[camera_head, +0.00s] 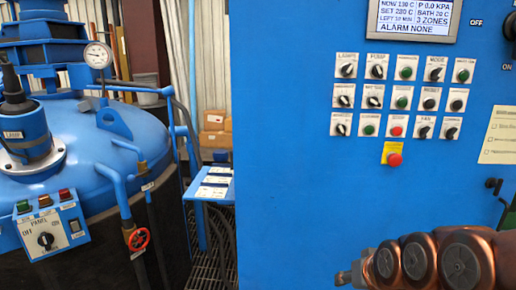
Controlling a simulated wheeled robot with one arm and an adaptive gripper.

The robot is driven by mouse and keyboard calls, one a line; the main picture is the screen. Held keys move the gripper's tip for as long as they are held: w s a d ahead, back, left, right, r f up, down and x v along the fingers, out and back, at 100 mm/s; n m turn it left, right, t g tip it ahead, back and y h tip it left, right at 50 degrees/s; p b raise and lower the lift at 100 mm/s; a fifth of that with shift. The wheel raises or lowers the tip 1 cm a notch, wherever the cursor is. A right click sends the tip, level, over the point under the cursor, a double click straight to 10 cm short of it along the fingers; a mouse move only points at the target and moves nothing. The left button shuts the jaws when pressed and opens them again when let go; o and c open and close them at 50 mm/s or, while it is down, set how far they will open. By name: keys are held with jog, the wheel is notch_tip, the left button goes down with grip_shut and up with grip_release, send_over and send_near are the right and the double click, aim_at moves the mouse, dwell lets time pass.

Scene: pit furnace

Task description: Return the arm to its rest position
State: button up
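My arm (466,262), copper-coloured with dark round joint caps, enters at the lower right corner. My gripper (346,279) shows as a small grey end at the bottom edge, pointing left. It is in front of the lower part of the blue control cabinet (280,150). The bottom edge cuts it off, so I cannot see whether its fingers are open or shut. I see nothing held in it.
The cabinet carries a display (414,17), several knobs and buttons, and a red emergency stop (394,159). At left stands the blue furnace lid (95,130) with a gauge (98,55), a red valve wheel (139,239) and a small panel (50,230).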

jog(key=s+a+f+n+g+h+p, duration=0.1)
jog(key=s+g, duration=0.7)
jog(key=s, duration=1.6)
jog(key=shift+s+a+f+g+p, duration=0.3)
jog(key=shift+a+g+p, duration=0.1)
jog(key=shift+a+p, duration=0.15)
